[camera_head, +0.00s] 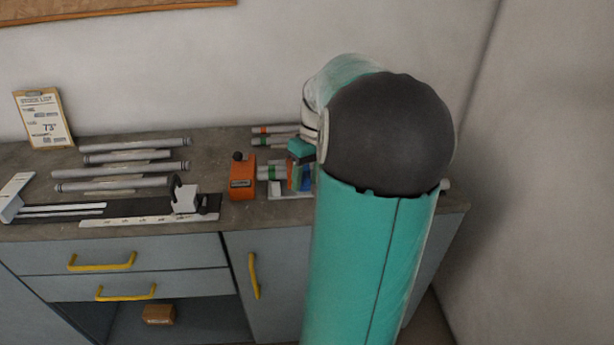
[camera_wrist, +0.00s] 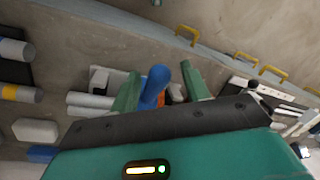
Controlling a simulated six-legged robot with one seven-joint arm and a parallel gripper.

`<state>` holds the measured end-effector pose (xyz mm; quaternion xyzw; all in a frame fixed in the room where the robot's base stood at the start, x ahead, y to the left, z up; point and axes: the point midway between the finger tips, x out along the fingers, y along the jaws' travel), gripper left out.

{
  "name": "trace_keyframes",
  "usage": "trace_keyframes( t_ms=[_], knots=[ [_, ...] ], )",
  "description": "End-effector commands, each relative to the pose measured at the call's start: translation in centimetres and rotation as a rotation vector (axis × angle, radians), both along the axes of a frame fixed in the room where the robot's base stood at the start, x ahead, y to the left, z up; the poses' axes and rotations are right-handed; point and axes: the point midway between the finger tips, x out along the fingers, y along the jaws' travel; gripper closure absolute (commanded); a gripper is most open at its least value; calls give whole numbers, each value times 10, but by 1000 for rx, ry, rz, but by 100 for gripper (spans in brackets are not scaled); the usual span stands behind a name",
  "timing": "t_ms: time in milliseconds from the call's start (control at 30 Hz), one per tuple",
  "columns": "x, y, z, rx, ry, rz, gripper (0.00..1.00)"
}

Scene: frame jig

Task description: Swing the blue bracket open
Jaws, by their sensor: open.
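The blue bracket (camera_wrist: 156,80) shows in the wrist view as an upright-looking rounded blue piece. My gripper (camera_wrist: 161,72) is open, with one green finger on each side of the blue piece. I cannot tell whether either finger touches it. In the head view a small part of the blue bracket (camera_head: 306,179) shows at the jig beside my arm. My gripper (camera_head: 300,152) is just above it there, small and partly hidden. My arm hides the right side of the jig, and the bracket's hinge cannot be made out.
An orange block with a black knob (camera_head: 242,178) stands just left of the jig. Several grey tubes (camera_head: 125,170) lie on the left of the bench (camera_head: 225,143), behind a black rail with a white block (camera_head: 185,199). Yellow-handled drawers (camera_head: 115,265) are below the front edge.

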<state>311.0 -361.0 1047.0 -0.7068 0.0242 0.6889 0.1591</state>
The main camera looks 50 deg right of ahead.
Motion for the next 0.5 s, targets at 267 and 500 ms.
trace_keyframes(
  t_ms=[267,500],
  knots=[
    [0,0,0,0,0,0,100],
    [1,-1,2,0,0,1,100]
  ],
)
